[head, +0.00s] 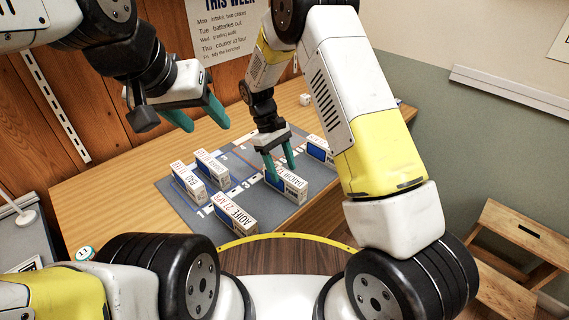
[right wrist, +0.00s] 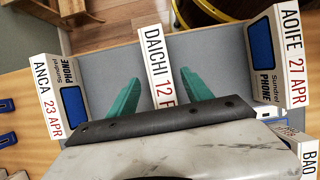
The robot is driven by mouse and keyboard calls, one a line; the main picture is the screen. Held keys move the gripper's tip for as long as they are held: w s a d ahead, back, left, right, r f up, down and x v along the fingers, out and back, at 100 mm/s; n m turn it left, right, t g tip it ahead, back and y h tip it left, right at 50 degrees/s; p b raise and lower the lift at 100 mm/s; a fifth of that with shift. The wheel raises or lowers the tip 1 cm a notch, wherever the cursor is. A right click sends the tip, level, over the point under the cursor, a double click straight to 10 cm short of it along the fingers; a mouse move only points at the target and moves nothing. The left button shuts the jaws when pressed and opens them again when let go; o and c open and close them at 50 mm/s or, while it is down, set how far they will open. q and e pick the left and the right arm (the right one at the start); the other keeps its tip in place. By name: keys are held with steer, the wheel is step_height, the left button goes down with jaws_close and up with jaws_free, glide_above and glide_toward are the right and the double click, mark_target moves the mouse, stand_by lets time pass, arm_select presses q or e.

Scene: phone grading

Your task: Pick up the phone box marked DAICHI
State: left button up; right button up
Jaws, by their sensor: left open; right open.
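The white and blue phone box marked DAICHI (head: 291,187) stands on the grey mat (head: 262,207) in the head view. My left gripper (head: 200,122) is open and empty, raised above the table's left part.
The AOIFE box (head: 236,214) stands nearer me, the ANCA box (right wrist: 47,98) on the other side. The BAO box (head: 188,181) and another box (head: 212,168) stand at the mat's left. The wooden table (head: 105,192) is bare at left. A stool (head: 515,235) stands right.

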mark_target(287, 182)
steer(key=x, duration=0.5)
steer(key=shift+d+f, duration=0.1)
steer(key=shift+f, duration=0.15)
steer(key=shift+c, duration=0.2)
jaws_close()
